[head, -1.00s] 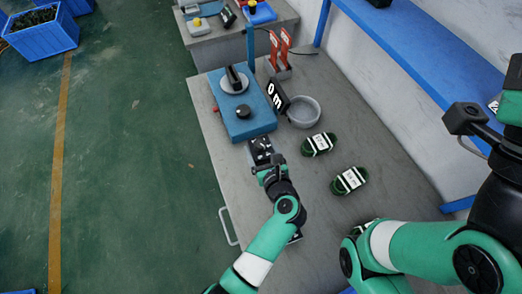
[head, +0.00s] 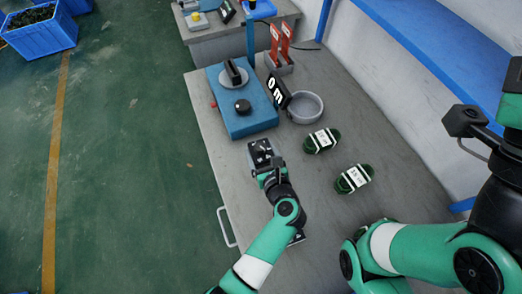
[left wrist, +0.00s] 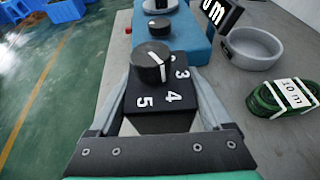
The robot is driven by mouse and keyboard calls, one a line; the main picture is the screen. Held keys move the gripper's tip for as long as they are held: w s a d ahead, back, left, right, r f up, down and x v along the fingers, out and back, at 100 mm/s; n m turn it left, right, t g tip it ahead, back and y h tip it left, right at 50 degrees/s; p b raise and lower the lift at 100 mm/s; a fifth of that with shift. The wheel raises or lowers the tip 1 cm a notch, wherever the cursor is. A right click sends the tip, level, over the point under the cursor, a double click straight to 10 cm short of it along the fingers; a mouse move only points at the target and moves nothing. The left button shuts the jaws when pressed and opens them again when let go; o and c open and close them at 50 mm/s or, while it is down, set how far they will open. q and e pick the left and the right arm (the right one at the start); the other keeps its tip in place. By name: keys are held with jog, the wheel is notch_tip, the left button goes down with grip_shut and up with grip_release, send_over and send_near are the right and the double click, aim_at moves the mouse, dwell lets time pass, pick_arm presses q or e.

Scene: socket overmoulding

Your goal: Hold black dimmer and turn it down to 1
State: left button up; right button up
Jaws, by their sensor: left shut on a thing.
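The black dimmer (head: 261,152) is a small dark box, seen on the grey table in the head view. In the left wrist view the dimmer (left wrist: 176,98) shows white numbers 3, 4 and 5 and a round black knob (left wrist: 152,63) with a white line on top. The rest of its scale is hidden by the knob or out of clear sight. My left gripper (head: 262,161) is shut on the dimmer's box, with one finger on each side; the knob stands beyond the fingers. My right arm (head: 420,250) is at the lower right, its gripper out of sight.
A blue machine (head: 242,118) with black knobs stands just beyond the dimmer, beside a black display (head: 278,90) and a grey bowl (head: 305,107). Two green coils (head: 322,140) with white labels lie to the right. Bare table lies between.

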pick_arm(q)
jog(key=shift+f+b, duration=3.4)
jog(key=shift+f, duration=0.55)
jog(key=shift+f, duration=0.15)
jog(key=o, duration=1.1)
jog(key=shift+o, duration=0.2)
jog(key=shift+s, duration=0.1)
